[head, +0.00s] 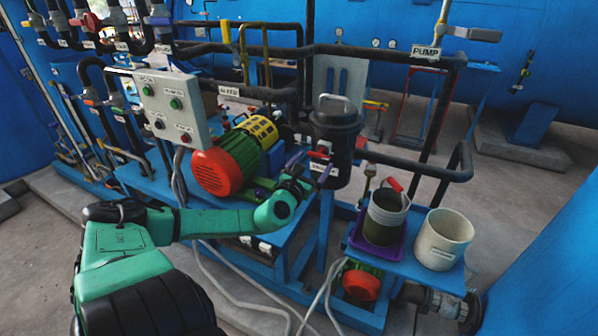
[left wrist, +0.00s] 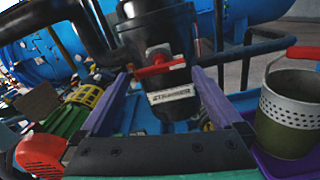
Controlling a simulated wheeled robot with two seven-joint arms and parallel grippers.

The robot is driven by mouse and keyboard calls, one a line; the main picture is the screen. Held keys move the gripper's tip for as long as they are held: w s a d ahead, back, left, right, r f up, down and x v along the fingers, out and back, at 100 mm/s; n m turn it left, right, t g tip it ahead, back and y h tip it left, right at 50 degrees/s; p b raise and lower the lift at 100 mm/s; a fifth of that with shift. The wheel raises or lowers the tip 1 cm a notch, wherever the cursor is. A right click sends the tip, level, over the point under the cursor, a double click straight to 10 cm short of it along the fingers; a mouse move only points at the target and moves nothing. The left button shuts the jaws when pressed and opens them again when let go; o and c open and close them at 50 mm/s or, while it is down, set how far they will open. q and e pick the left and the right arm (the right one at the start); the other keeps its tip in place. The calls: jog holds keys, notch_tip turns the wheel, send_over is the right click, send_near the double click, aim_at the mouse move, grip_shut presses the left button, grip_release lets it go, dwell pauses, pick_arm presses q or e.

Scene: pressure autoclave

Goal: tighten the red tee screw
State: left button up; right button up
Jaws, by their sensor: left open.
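The red tee screw (left wrist: 160,67) sits across the front of the black strainer (left wrist: 155,30), above its white STRAINER label. It also shows small in the head view (head: 319,155) on the strainer body (head: 336,130), just below the lid. My left gripper (head: 310,167) is in front of the strainer, with its purple fingers pointing at it. The fingers are spread apart and empty. In the left wrist view the tee screw lies between the two fingertips, farther off than they are. I cannot tell the exact gap. My right gripper is out of view.
A red, green and yellow motor (head: 235,158) stands left of the strainer. A grey control box (head: 165,105) is behind my left arm. A perforated bucket (head: 386,217) in a purple tray and a white bucket (head: 443,240) stand right. Black pipe (head: 415,168) runs right of the strainer.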

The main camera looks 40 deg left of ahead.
pick_arm(q)
jog(key=p+v, duration=0.4)
jog(key=v, duration=0.5)
jog(key=shift+d, duration=0.1)
